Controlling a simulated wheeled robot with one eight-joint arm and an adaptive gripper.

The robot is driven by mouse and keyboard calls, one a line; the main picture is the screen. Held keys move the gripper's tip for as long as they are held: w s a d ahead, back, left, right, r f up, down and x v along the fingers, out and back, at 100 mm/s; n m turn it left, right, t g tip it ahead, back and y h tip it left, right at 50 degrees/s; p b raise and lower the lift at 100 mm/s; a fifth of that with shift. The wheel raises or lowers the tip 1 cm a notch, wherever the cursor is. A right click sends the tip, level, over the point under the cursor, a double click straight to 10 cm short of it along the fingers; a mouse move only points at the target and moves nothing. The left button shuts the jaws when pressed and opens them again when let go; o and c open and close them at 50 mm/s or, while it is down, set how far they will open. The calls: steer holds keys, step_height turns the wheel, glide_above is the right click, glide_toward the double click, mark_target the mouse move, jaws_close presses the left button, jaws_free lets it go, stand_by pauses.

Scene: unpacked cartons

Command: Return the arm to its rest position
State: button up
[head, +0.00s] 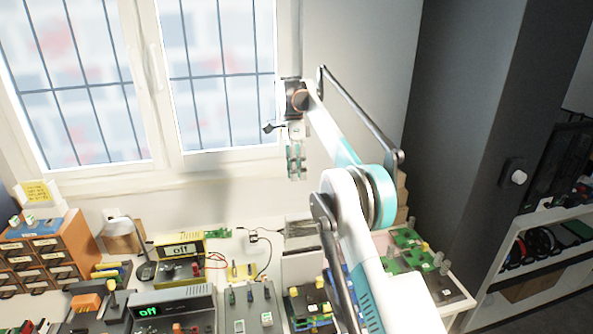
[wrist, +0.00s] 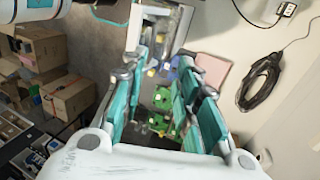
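My arm reaches up from the lower right in the head view, bent at the teal and white elbow. My gripper (head: 296,172) hangs from its end, pointing down, in front of the wall just right of the window and well above the workbench. In the wrist view my gripper (wrist: 165,82) shows two teal fingers spread apart with nothing between them. Green circuit boards (wrist: 163,98) show below, beyond the gap.
The bench below is crowded: a drawer cabinet (head: 42,252), a lamp (head: 145,270), devices reading "off" (head: 172,308), and green boards (head: 408,252). A dark pillar (head: 490,130) and shelf (head: 555,218) stand right. Cartons (wrist: 70,96) show left in the wrist view.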

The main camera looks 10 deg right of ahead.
steer(key=shift+r, duration=0.15)
steer(key=s+r+n+t+b, duration=0.3)
steer(key=s+r+n, duration=0.15)
steer(key=s, duration=0.45)
steer(key=s+r+n+t+b, duration=0.3)
steer(key=s+n, duration=0.2)
steer(key=s, duration=0.4)
steer(key=s+f+n+t+b, duration=0.2)
steer(key=s+f+n, duration=0.2)
steer(key=s+f, duration=0.6)
steer(key=s+f+n+t+b, duration=0.3)
steer(key=s+f, duration=0.7)
steer(key=s, duration=0.6)
steer(key=shift+d+n+b, duration=0.3)
steer(key=shift+n+b, duration=0.05)
steer(key=shift+n, duration=0.4)
